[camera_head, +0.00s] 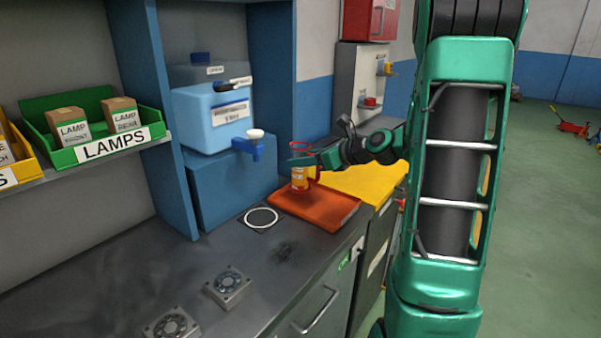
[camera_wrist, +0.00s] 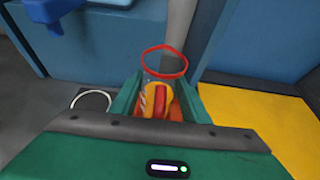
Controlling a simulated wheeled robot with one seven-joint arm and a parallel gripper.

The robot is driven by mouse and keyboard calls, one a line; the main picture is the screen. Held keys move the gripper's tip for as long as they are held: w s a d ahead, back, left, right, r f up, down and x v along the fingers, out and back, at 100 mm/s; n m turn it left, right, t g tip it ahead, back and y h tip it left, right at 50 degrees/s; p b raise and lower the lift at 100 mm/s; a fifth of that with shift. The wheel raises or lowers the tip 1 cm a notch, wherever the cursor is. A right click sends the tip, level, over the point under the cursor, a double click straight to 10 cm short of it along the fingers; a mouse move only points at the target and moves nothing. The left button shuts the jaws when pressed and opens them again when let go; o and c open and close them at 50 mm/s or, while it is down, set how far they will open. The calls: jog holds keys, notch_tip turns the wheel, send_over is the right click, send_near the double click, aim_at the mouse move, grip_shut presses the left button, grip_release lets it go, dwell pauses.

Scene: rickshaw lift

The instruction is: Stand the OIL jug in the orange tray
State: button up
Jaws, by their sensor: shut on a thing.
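The OIL jug (camera_head: 300,180) is a small red and clear container with a yellow label and a red ring-shaped rim; its lettering is too small to read. It looks upright over the back part of the orange tray (camera_head: 318,208). I cannot tell whether its base touches the tray. My gripper (camera_head: 303,160) reaches in from the right and is shut on the jug. In the wrist view the jug (camera_wrist: 158,98) sits between my green fingers, which hide part of it, with its red rim (camera_wrist: 165,61) beyond the fingertips.
A blue water container with a tap (camera_head: 250,145) stands on a blue box left of the tray. A white ring on a dark mat (camera_head: 261,217) lies beside the tray. A yellow surface (camera_head: 365,182) is to the right. Metal fan-like parts (camera_head: 228,286) lie on the front bench.

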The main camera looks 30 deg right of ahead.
aim_at(308, 169)
jog(key=shift+f, duration=1.65)
jog(key=shift+f, duration=0.1)
jog(key=o, duration=1.2)
